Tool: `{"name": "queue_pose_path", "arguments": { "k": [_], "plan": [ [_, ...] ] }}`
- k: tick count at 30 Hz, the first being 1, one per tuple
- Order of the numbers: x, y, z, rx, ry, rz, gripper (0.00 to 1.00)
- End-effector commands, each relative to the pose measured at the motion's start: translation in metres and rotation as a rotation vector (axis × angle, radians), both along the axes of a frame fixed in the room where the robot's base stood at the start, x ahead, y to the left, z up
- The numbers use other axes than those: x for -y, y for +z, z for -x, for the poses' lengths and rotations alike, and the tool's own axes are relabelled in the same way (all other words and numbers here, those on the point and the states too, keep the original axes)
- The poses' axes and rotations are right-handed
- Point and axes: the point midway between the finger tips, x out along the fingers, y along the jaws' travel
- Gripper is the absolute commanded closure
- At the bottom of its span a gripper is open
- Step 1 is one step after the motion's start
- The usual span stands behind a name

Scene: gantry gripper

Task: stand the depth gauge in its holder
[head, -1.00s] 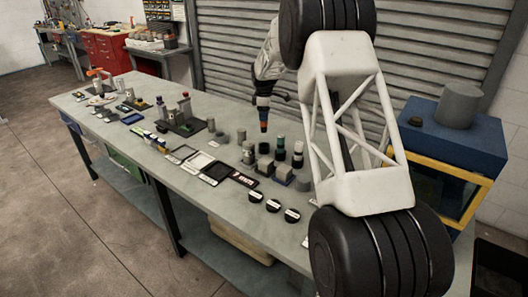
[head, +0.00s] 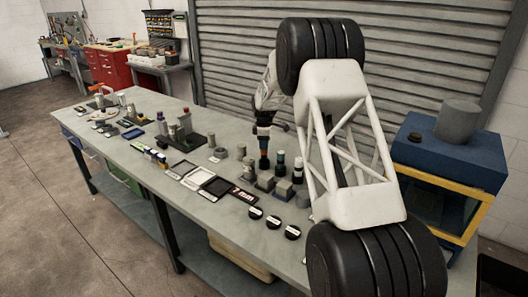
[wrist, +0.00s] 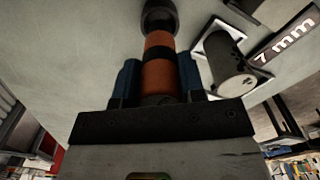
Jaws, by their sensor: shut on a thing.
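My gripper (wrist: 159,80) has its blue fingers shut on an orange and black cylinder, which I take to be the depth gauge (wrist: 158,75). In the wrist view the gauge points away from the jaws and ends in a wider black round part. I cannot tell which block or stand is the holder, or whether the gauge touches anything below.
A grey cylinder (wrist: 230,65) with dark holes is beside the gauge in the wrist view, near a "7 mm" plate (wrist: 286,38). Dark-topped cylinders (head: 280,161) stand right of my gripper. Black discs (head: 273,222) lie in front. Shallow trays (head: 182,169) lie to the left.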

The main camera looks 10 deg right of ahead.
Motion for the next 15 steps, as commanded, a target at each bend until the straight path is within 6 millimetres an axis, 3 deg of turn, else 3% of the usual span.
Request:
{"name": "queue_pose_path", "arguments": {
  "k": [10,15],
  "plan": [
    [0.0,-0.001,0.0,0.001,0.0,0.0,0.87],
    [0.0,-0.014,0.0,0.0,0.0,0.0,0.87]
  ]
}}
